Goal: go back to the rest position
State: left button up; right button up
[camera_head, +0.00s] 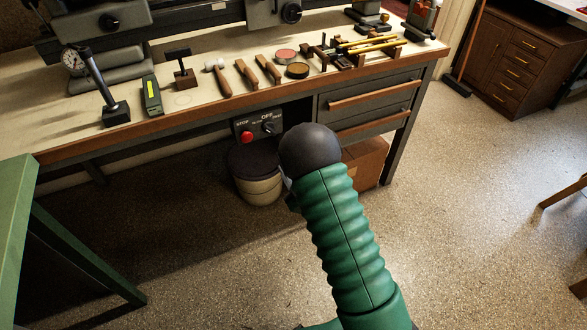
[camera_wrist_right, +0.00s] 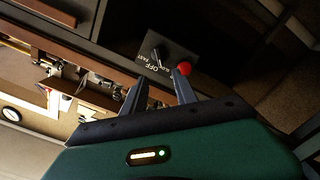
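My right arm reaches forward in the head view, its green ribbed sleeve ending in a dark rounded wrist that hides the gripper. In the right wrist view my right gripper (camera_wrist_right: 160,78) shows two dark fingers apart, with nothing seen between them. Beyond the fingertips is a control panel (camera_wrist_right: 160,58) with a dark knob (camera_wrist_right: 157,52) and a red button (camera_wrist_right: 184,69). The panel (camera_head: 259,124) also shows in the head view, under the bench front, just beyond my wrist. Whether the fingers touch it cannot be told. My left gripper is not in view.
A bucket (camera_head: 258,188) and a cardboard box (camera_head: 366,162) stand beneath. A green table (camera_head: 14,225) is at left.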

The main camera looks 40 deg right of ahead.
jog(key=v, duration=0.2)
jog(key=shift+s, duration=0.3)
jog(key=a+f+m+g+y, duration=0.2)
jog(key=a+f+m+g, duration=0.25)
jog(key=a+g, duration=0.35)
jog(key=s+a+r+g+y, duration=0.1)
jog(key=s+a+g, duration=0.2)
jog(key=s+a, duration=0.3)
jog(key=s+a+g+y, duration=0.1)
jog(key=s+a+g, duration=0.25)
jog(key=s, duration=0.45)
notch_tip(320, 180, up, 25)
jog(key=p, duration=2.5)
jog(key=shift+s+d+m, duration=0.2)
jog(key=shift+s+m, duration=0.15)
